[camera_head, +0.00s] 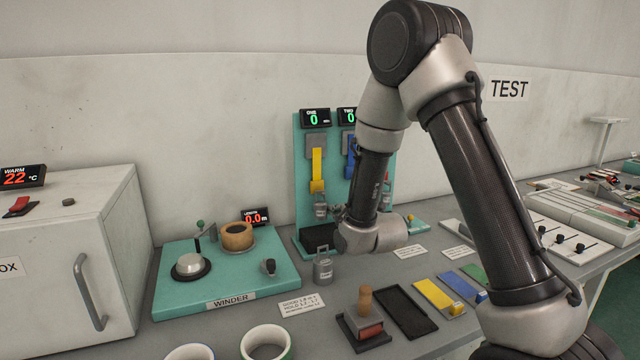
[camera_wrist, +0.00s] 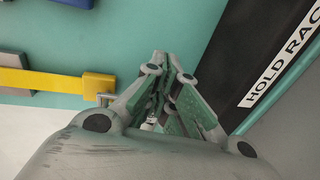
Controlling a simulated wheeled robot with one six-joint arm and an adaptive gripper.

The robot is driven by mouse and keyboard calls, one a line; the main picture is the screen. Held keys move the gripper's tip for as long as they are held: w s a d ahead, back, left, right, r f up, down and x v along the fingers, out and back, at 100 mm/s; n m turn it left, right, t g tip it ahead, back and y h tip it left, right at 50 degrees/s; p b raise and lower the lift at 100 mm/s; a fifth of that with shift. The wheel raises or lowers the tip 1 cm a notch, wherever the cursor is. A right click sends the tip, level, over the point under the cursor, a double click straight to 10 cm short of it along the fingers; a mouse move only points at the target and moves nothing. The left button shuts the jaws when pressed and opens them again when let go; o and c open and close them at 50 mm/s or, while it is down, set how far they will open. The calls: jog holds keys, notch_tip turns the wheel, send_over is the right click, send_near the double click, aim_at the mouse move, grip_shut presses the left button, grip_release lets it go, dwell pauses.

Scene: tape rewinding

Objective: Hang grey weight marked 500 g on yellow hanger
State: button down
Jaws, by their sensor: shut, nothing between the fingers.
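The yellow hanger (camera_head: 317,168) is a strap on the upright teal board. It ends in a yellow block with a small metal hook, and also shows in the wrist view (camera_wrist: 45,80).
A blue hanger (camera_head: 351,155) is beside the yellow one. A black hold rack (camera_wrist: 245,70) lies below the board. The teal winder (camera_head: 225,282) stands to the left. A wooden-handled stamp (camera_head: 365,320) and a black tray (camera_head: 405,311) lie in front.

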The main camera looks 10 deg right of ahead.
jog(key=shift+s+a, duration=0.1)
jog(key=shift+a, duration=0.45)
dwell(0.6)
jog(key=shift+d, duration=0.4)
dwell(3.0)
jog(key=shift+d+r, duration=0.15)
jog(key=shift+r, duration=0.05)
jog(key=s+d+r+m+g+h, duration=0.2)
jog(key=s+d+r+m+g, duration=0.3)
jog(key=s+d+r+m, duration=0.5)
jog(key=s+d+r+m+g, duration=0.1)
jog(key=s+m+g, duration=0.1)
jog(key=s, duration=0.7)
jog(key=s+d+r+m+g, duration=0.1)
jog(key=s+m, duration=0.3)
jog(key=s, duration=0.6)
jog(key=s+d+r+m+g+h, duration=0.1)
jog(key=s+d+m+g, duration=0.2)
jog(key=s, duration=0.7)
jog(key=shift+s+d+m, duration=0.25)
jog(key=shift+m, duration=0.35)
